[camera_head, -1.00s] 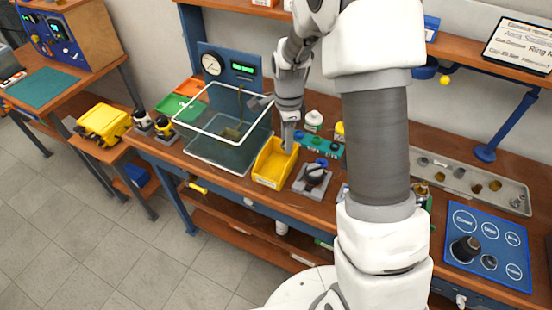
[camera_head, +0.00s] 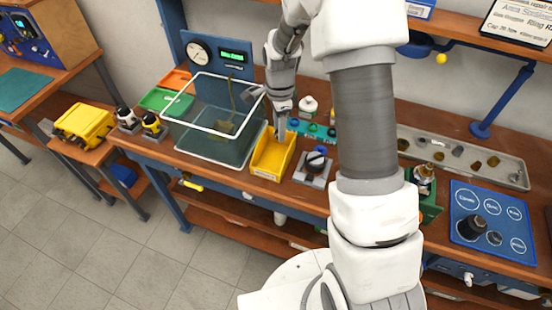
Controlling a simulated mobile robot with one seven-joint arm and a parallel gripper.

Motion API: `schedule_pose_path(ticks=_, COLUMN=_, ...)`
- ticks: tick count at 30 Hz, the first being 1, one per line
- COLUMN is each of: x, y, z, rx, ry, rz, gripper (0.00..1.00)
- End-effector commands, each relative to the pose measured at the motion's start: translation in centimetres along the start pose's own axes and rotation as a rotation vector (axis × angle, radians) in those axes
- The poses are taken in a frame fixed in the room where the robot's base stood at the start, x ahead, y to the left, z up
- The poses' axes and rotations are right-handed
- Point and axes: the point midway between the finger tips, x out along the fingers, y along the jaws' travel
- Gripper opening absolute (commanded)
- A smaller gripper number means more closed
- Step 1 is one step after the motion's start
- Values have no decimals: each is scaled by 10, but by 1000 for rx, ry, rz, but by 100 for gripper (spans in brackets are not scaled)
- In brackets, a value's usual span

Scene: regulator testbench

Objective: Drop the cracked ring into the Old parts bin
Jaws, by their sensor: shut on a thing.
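A yellow open-topped bin (camera_head: 268,170) stands on the bench, just right of the clear water tank. It has a label on its front that is too small to read. My gripper (camera_head: 281,136) points down over the back part of this bin, with its tips at about rim height. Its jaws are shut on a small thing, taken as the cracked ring. The ring itself is too small and too hidden by the fingers to make out.
The clear tank (camera_head: 215,145) stands close on the left of the bin. A grey block with a dark knob (camera_head: 315,165) is close on the right. A teal rack (camera_head: 312,130) and a white bottle (camera_head: 308,106) are behind. A parts tray (camera_head: 470,160) lies farther right.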

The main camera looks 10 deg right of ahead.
Motion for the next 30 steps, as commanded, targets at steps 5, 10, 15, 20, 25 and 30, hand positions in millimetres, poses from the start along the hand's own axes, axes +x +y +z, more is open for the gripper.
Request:
schedule_pose_path(ticks=5, x=25, y=0, z=0, rx=1, ry=0, rz=1, gripper=1)
schedule_pose_path(ticks=10, x=30, y=0, z=0, rx=0, ry=-1, rz=0, gripper=1)
schedule_pose_path(ticks=15, x=30, y=0, z=0, rx=0, ry=0, rz=0, gripper=1)
schedule_pose_path(ticks=20, x=30, y=0, z=0, rx=0, ry=0, rz=0, gripper=63)
schedule_pose_path(ticks=25, x=30, y=0, z=0, rx=0, ry=0, rz=0, gripper=76)
schedule_pose_path(ticks=30, x=29, y=0, z=0, rx=0, ry=0, rz=0, gripper=76)
